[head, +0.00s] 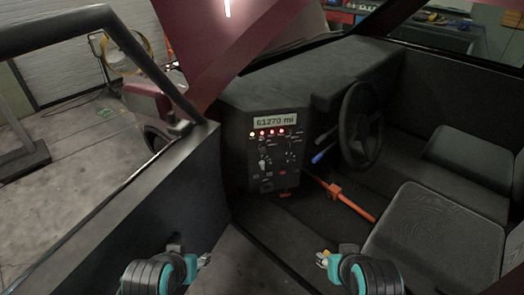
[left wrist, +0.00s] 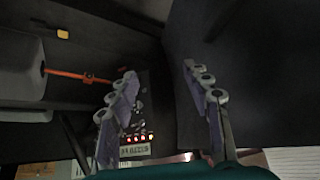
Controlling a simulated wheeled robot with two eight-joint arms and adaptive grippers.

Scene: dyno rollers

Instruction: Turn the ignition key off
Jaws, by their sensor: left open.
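The black dash panel (head: 240,165) stands in the middle of the head view, with a "61270 mi" readout and a row of lit lamps. Small switches and knobs sit below; a pale small part (head: 263,163) may be the ignition key, but it is too small to tell. The panel shows upside down in the left wrist view (left wrist: 140,118), partly behind a finger. My left gripper (head: 204,260) is low and in front of the panel, apart from it; its fingers (left wrist: 165,95) are spread and empty. My right gripper (head: 322,258) is low, right of centre, its opening unclear.
The steering wheel (head: 361,124) with a blue-tipped lever (head: 319,157) is right of the panel. An orange bar (head: 340,194) runs from the panel toward the seat (head: 436,237). The open door (head: 152,215) stands at left. The floor before the panel looks clear.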

